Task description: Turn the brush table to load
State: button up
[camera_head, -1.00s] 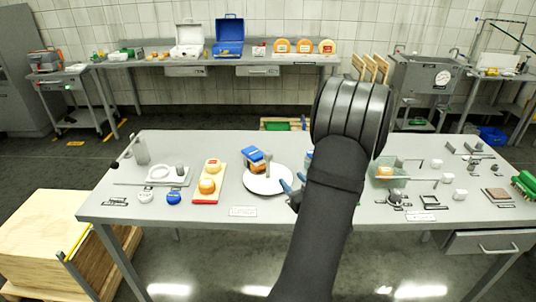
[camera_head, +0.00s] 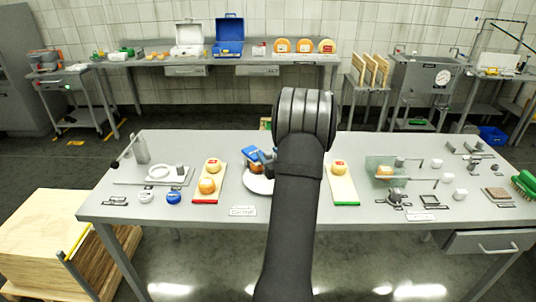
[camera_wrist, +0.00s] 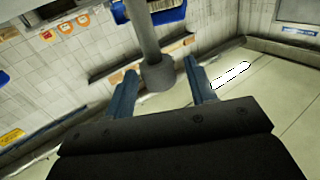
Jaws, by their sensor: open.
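The brush table shows as a round white disc (camera_head: 257,185) on the grey bench, partly hidden behind my arm. A blue block and an orange-brown cheese wheel (camera_head: 256,168) are at its far left side, partly covered. My gripper (camera_head: 266,157) is over the disc, mostly hidden by my arm in the head view. In the wrist view, its two blue fingers (camera_wrist: 157,70) are apart. A grey post with a thicker round end (camera_wrist: 158,76) shows between them; whether a finger touches it cannot be told.
A red-edged board (camera_head: 205,195) with two cheeses lies left of the disc. A green-edged board (camera_head: 343,188) with one cheese lies right of it. A clear box (camera_head: 385,170) and small fixtures fill the right side. A lever (camera_head: 125,154) stands at the left.

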jog(key=shift+w+a, duration=0.25)
jog(key=shift+w, duration=0.15)
jog(key=shift+c, duration=0.2)
grip_shut()
